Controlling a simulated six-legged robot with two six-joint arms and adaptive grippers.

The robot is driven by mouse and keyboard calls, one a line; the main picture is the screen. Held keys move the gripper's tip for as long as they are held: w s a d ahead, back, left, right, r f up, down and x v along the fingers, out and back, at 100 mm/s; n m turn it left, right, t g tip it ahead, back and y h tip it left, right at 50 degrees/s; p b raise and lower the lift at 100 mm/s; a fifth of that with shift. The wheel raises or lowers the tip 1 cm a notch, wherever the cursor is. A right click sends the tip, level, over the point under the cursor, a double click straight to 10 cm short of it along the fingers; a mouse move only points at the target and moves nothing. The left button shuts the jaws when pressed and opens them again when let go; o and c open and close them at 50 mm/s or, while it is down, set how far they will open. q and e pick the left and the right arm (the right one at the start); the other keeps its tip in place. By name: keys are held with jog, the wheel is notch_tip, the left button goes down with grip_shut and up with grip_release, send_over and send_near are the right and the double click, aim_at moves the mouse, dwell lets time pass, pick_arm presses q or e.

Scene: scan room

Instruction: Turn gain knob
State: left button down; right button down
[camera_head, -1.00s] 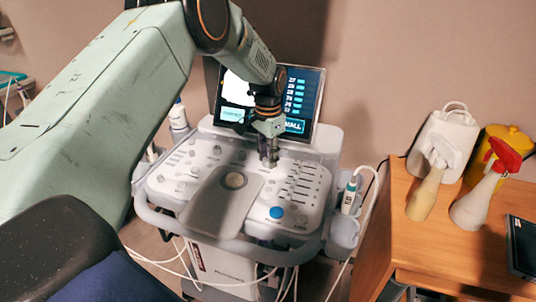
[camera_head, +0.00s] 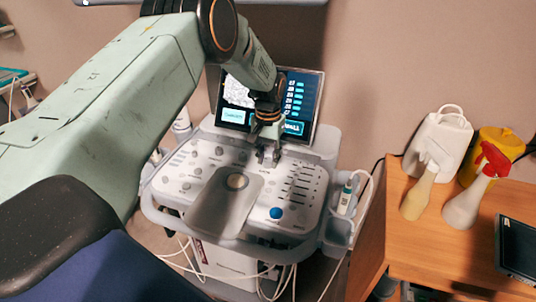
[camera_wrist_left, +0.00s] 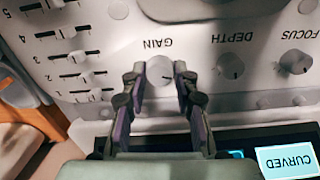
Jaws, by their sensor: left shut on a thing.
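My right gripper is not in view.
The depth knob (camera_wrist_left: 231,66) and focus knob (camera_wrist_left: 296,61) sit beside the gain knob; sliders (camera_wrist_left: 80,80) lie on its other side. A probe (camera_head: 346,195) hangs at the console's right. A wooden table (camera_head: 440,245) with spray bottles (camera_head: 468,195) stands farther right.

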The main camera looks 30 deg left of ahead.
aim_at(268, 159)
pick_arm(q)
jog(key=shift+w+r, duration=0.25)
jog(key=c, duration=1.4)
grip_release()
jog(key=o, duration=0.4)
jog(key=shift+s+f, duration=0.15)
jog(key=shift+s, duration=0.05)
notch_tip(268, 159, up, 8)
jog(key=shift+f, duration=0.25)
